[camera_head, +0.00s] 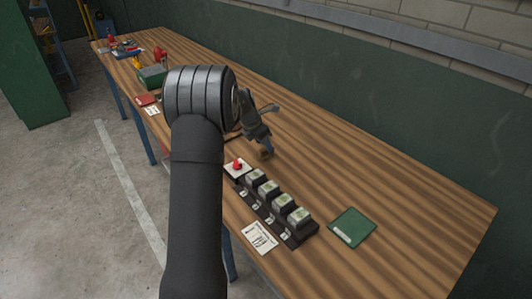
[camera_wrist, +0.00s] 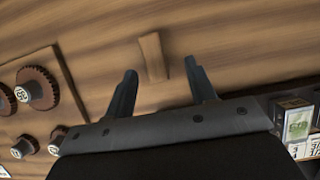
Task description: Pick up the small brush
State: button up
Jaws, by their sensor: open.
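A small wooden piece (camera_wrist: 152,57), the colour of the table, shows in the wrist view. It looks like the small brush's handle; no bristles can be made out. My gripper (camera_wrist: 160,68) is open, with its two dark fingers apart, one toward each side of this piece. The piece reaches from between the fingertips to beyond them. I cannot tell the height gap. In the head view my gripper (camera_head: 263,143) points down at the table behind the arm, and a small brown bit (camera_head: 266,154) shows at its tip.
A black rack with several turf samples (camera_head: 269,204) stands nearby; its edge shows in the wrist view (camera_wrist: 298,122). Round brown toothed pieces (camera_wrist: 38,86) lie left in the wrist view. A green booklet (camera_head: 352,227) lies right. The table (camera_head: 410,225) is clear toward the wall.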

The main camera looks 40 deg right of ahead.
aim_at(266, 152)
jog(key=shift+w+x, duration=0.2)
jog(key=shift+x, duration=1.15)
jog(key=shift+w+x, duration=0.15)
jog(key=shift+x, duration=1.25)
jog(key=c, duration=1.1)
